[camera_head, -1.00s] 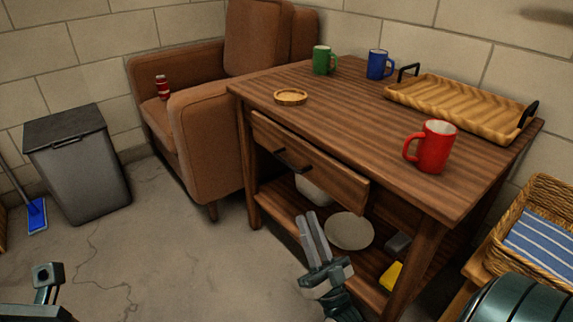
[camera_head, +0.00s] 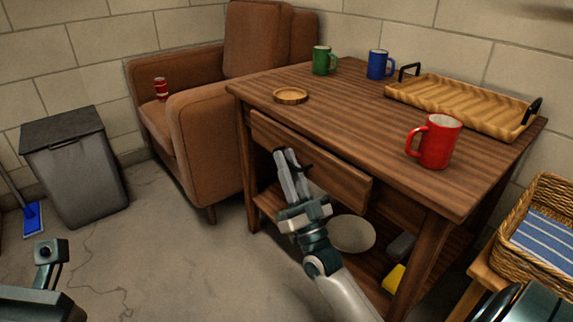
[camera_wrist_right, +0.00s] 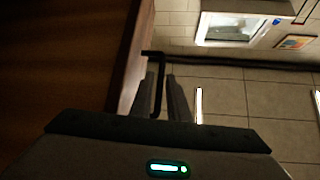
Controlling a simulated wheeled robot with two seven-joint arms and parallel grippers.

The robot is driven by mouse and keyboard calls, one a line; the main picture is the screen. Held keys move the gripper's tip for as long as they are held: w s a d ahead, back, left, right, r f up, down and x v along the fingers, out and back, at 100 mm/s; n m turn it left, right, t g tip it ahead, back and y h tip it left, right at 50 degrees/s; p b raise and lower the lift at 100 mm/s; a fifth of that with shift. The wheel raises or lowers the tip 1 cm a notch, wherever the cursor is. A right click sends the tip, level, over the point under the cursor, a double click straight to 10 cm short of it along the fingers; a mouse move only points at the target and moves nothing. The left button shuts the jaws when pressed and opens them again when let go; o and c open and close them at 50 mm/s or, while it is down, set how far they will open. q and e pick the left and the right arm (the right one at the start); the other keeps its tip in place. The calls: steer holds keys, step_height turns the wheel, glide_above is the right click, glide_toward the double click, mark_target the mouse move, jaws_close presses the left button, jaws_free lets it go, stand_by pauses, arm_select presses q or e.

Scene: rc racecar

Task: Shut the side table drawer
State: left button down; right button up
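The wooden side table (camera_head: 345,105) stands in the middle right of the head view. Its drawer (camera_head: 335,180) sticks out from the table front, so it is partly open. The dark drawer handle (camera_head: 303,160) is partly hidden behind my right gripper (camera_head: 287,160). The right gripper's fingers are slightly apart, upright at the drawer front. In the right wrist view, the dark handle (camera_wrist_right: 160,75) shows beside and apparently between the fingers (camera_wrist_right: 165,95); contact cannot be told.
A red mug (camera_head: 436,142), blue mug (camera_head: 379,64), green mug (camera_head: 322,61), wooden dish (camera_head: 290,95) and woven tray (camera_head: 460,103) are on the tabletop. A white plate (camera_head: 352,234) lies on the lower shelf. An armchair (camera_head: 215,130) stands left of the table, with open floor in front.

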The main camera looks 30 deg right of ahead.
steer(key=shift+w+r, duration=0.15)
steer(key=shift+w, duration=0.05)
jaws_close()
stand_by(1.4)
